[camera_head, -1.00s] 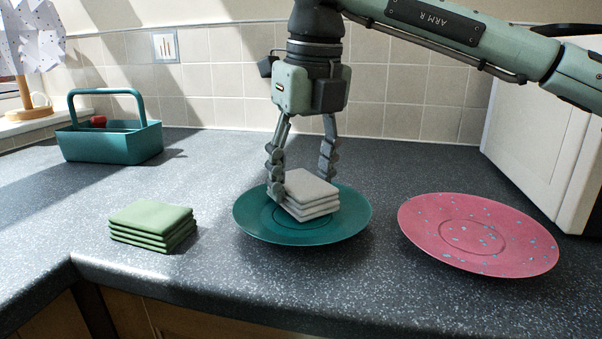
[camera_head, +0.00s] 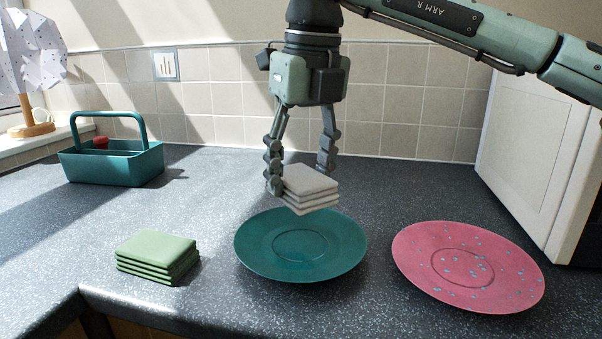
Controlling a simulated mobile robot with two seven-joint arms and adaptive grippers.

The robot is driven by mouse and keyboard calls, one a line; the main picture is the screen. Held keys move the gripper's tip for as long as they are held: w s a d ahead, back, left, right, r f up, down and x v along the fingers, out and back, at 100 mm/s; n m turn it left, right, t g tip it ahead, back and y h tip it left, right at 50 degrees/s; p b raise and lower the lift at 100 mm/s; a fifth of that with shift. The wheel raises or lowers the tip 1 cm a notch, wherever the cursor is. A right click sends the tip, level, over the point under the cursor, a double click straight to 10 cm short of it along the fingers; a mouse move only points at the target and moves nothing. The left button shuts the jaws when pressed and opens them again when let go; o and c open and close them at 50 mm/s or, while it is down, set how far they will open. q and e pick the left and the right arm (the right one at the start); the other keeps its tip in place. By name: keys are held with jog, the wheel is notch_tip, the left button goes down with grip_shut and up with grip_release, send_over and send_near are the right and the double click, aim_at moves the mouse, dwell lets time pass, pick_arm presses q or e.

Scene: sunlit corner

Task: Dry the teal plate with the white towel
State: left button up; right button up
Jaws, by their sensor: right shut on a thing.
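The teal plate (camera_head: 301,262) lies on the dark speckled counter in the middle of the head view. My right gripper (camera_head: 299,178) points down above the far part of the plate. It is shut on the folded white towel (camera_head: 312,190), one finger at the towel's left side and the other behind it. The towel is held clear of the plate, and its lower corner overlaps the plate's far rim in the picture. My left gripper is not in view.
A folded green towel (camera_head: 157,257) lies left of the plate. A pink speckled plate (camera_head: 467,266) lies to the right. A teal caddy (camera_head: 112,162) with a red item stands back left. A white appliance (camera_head: 531,150) stands back right. Bare counter separates these things.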

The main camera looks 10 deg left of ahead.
jog(key=shift+r+p, duration=0.65)
jog(key=shift+r, duration=0.9)
jog(key=shift+f, duration=0.1)
